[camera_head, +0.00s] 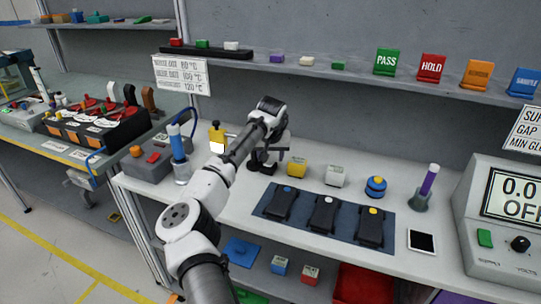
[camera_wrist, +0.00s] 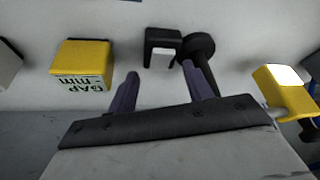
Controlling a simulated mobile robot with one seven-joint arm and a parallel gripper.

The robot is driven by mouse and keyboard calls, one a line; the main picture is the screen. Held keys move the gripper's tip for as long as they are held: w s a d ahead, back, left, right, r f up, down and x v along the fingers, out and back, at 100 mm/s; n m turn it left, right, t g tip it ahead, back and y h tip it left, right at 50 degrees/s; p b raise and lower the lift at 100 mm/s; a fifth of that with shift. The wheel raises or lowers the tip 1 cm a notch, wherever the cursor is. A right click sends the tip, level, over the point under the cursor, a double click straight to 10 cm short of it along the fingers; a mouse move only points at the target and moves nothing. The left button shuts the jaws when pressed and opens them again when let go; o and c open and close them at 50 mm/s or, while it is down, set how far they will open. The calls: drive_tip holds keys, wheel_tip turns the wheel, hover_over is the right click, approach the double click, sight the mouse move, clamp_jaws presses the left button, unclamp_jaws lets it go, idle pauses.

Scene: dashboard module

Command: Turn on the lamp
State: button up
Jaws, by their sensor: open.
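I cannot tell for sure which thing is the lamp. A yellow upright device (camera_head: 217,133) with a bright white face stands left of my gripper on the bench; it also shows at the right edge of the wrist view (camera_wrist: 286,92). My gripper (camera_head: 268,152) is over the bench, pointing down, and partly hides a black object there. In the wrist view my gripper (camera_wrist: 163,88) is open, with nothing between its fingers. A black bracket-shaped piece (camera_wrist: 163,41) and a black round-headed piece (camera_wrist: 198,47) lie just beyond the fingertips, apart from them or touching, I cannot tell.
A yellow block (camera_head: 297,168), marked "GAP mm" in the wrist view (camera_wrist: 82,56), and a white block (camera_head: 336,176) stand to the right. A blue mat (camera_head: 268,203) holds three black devices in front. A blue cylinder (camera_head: 177,142) stands left. A meter (camera_head: 508,215) is far right.

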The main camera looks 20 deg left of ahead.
drive_tip(key=b+v, duration=0.3)
drive_tip(key=v, duration=1)
drive_tip(key=shift+r, duration=0.4)
drive_tip(key=shift+s+d, duration=0.1)
